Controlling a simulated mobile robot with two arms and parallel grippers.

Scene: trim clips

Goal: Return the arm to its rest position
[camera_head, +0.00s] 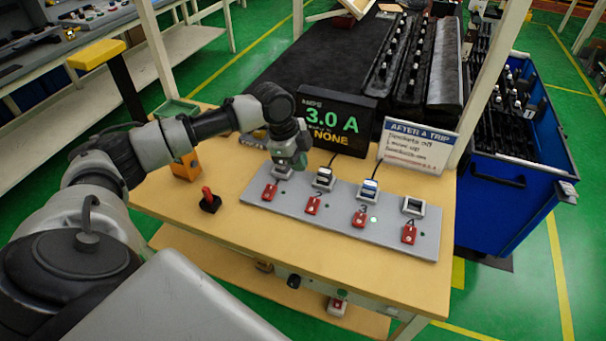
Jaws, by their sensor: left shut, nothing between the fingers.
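My left arm (160,143) reaches in from the left across the wooden workbench. Its gripper (291,163) is shut and empty, pointing down just above the back left end of the grey panel (340,221). It partly hides the leftmost socket (282,172); I cannot tell whether it touches it. The panel has a row of sockets with a numbered red switch in front of each. Dark plugs with cables sit in the second socket (324,178) and third socket (369,190). The rightmost socket (413,206) looks empty. My right gripper is not in view.
A black display (336,122) reading 3.0 A and NONE stands behind the panel, beside a white "AFTER A TRIP" sign (417,150). A red-knobbed lever (209,201) and an orange block (186,167) stand left. A blue bin (514,190) is right. The bench's front left (240,240) is clear.

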